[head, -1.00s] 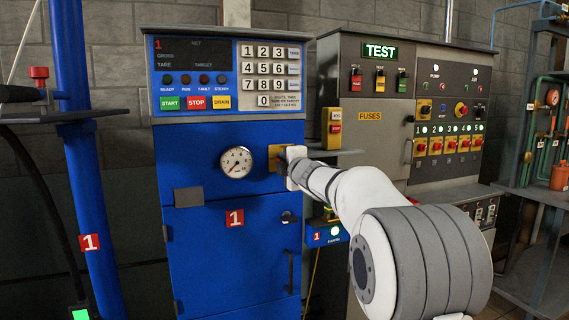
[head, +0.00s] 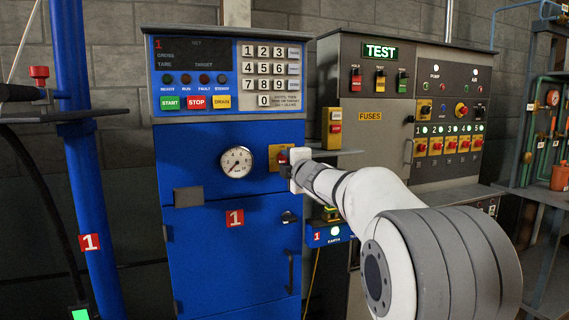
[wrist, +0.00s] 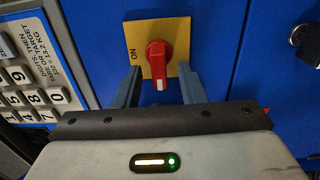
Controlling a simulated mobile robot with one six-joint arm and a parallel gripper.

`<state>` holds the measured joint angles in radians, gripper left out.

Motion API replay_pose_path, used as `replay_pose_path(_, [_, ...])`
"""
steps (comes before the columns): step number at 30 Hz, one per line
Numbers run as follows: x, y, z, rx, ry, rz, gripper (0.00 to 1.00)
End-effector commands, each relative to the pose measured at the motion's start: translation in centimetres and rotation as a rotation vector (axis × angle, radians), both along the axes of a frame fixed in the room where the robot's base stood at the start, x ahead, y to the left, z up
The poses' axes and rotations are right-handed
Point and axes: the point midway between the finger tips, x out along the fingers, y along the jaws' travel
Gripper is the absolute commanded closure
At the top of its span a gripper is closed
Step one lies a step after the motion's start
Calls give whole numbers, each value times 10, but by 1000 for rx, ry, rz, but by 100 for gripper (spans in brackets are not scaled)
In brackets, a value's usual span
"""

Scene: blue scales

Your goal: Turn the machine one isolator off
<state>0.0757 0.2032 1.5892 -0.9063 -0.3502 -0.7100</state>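The isolator is a red rotary knob (wrist: 158,62) on a yellow plate (wrist: 178,30) on the blue machine one cabinet (head: 200,255). In the wrist view its handle points to the bottom of the picture, at right angles to the direction of the ON label (wrist: 134,54) on the left. In the head view the plate (head: 273,152) and a bit of the red knob show right of the gauge. My gripper (wrist: 159,70) is open, with a finger on each side of the knob and a visible gap at each. In the head view my gripper (head: 290,166) partly hides the isolator.
A pressure gauge (head: 236,162) sits left of the isolator, and a keypad (head: 268,75) is above. A key lock (head: 289,217) is below it. The grey TEST cabinet (head: 375,90) stands right, with a small red and yellow switch box (head: 334,125) near my arm.

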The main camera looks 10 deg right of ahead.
Motion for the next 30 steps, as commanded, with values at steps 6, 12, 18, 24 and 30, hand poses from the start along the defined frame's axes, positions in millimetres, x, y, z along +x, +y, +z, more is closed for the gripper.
replay_pose_path(6, [-36,-8,0,0,0,-2,64])
replay_pose_path(12, [-51,-10,0,-1,0,-1,64])
replay_pose_path(18, [-53,-11,0,-1,1,-1,64])
replay_pose_path(24, [-56,-13,2,25,18,-20,64])
replay_pose_path(30, [-102,-36,1,287,218,-223,64])
